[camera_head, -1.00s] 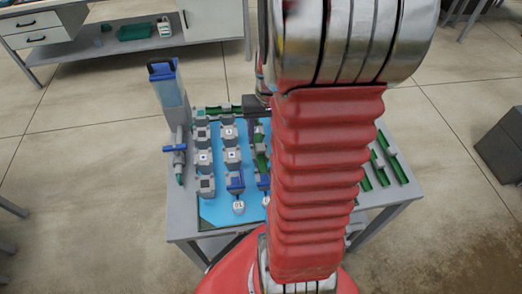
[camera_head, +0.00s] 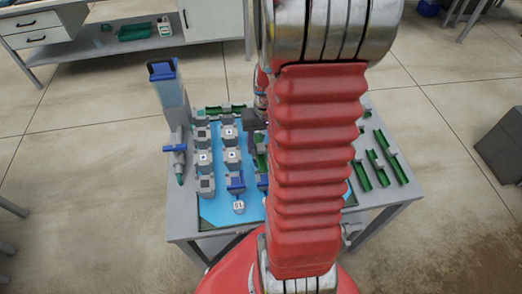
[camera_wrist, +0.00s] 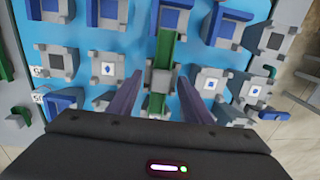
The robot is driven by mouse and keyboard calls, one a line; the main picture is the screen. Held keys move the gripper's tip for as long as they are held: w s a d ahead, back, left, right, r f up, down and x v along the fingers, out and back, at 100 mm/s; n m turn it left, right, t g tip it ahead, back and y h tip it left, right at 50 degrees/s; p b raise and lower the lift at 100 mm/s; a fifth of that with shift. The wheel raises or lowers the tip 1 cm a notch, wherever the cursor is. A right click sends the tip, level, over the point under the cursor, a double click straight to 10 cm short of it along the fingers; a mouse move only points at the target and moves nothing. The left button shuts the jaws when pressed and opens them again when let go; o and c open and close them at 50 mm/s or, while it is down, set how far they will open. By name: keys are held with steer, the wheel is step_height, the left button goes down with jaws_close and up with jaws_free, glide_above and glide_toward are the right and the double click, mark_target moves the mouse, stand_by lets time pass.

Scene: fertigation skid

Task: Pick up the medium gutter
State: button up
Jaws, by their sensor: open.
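My gripper (camera_wrist: 163,75) is open, its two fingers pointing down over the blue board. In the wrist view a green gutter (camera_wrist: 161,104) with a grey bracket across it lies between the fingers, with a gap on each side. I cannot tell its length class or how far below the fingertips it sits. In the head view my gripper is partly hidden by my red arm. Several loose green gutters with grey ends lie on the table's right side, such as this one (camera_head: 378,170) and this one (camera_head: 397,168).
Grey blocks (camera_head: 203,157) with white markers stand in rows on the blue board (camera_head: 217,205), close around my gripper. A tall blue-topped tank (camera_head: 170,95) stands at the table's left edge. A green gutter run (camera_head: 222,110) lies along the back.

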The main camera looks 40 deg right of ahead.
steer(key=shift+c, duration=0.7)
jaws_close()
step_height(320, 180, up, 10)
stand_by(0.4)
stand_by(0.4)
